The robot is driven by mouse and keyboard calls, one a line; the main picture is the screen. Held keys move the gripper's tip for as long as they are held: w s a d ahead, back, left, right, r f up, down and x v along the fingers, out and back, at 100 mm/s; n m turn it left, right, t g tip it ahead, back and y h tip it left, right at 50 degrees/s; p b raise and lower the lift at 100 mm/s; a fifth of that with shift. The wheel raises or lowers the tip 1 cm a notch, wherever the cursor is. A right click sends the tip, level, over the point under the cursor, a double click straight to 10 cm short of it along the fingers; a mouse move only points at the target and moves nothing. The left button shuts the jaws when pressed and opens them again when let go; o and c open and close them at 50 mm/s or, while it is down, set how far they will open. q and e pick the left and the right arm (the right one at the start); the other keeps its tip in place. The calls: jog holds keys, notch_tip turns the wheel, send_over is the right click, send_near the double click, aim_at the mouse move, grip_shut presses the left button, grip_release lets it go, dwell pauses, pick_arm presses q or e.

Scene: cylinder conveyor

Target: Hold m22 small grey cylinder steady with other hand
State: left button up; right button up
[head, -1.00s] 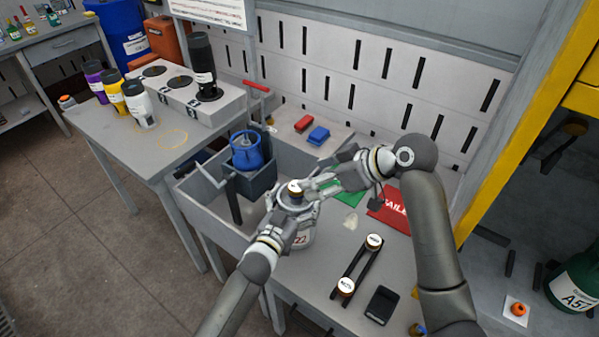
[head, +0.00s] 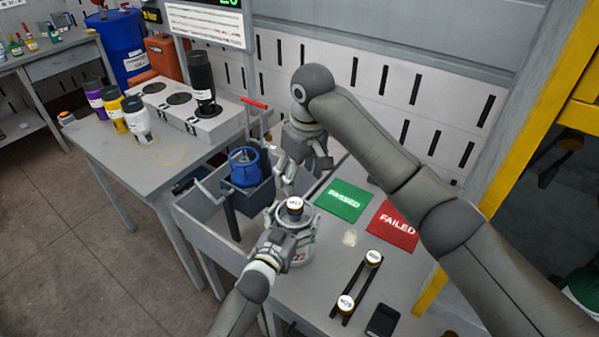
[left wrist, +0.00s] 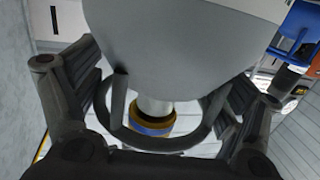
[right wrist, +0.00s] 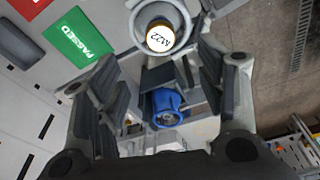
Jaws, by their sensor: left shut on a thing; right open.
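My right gripper (head: 300,174) is open and empty, above and behind the cap. In the right wrist view the M22 cap (right wrist: 160,39) shows beyond the open fingers (right wrist: 158,75), apart from them.
A blue cylinder (head: 246,168) sits in a dark holder in the grey tray (head: 205,218), beside a red-handled lever (head: 254,103). Green PASSED (head: 344,199) and red FAILED (head: 394,226) mats lie to the right. Two capped items stand on a black rack (head: 357,287).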

aim_at(295, 203)
jog(key=f, duration=0.4)
jog(key=w+f, duration=0.1)
jog(key=f, duration=0.2)
jog(key=a+f, duration=0.1)
jog(key=f, duration=0.3)
jog(key=shift+w+f, duration=0.15)
jog(key=shift+f, duration=0.15)
jog(key=c, duration=1.3)
jog(key=o, duration=1.1)
jog(key=shift+r, duration=0.15)
jog(key=shift+r, duration=1.1)
jog(key=n, duration=0.4)
jog(key=shift+n+g, duration=0.4)
jog(key=shift+n, duration=0.6)
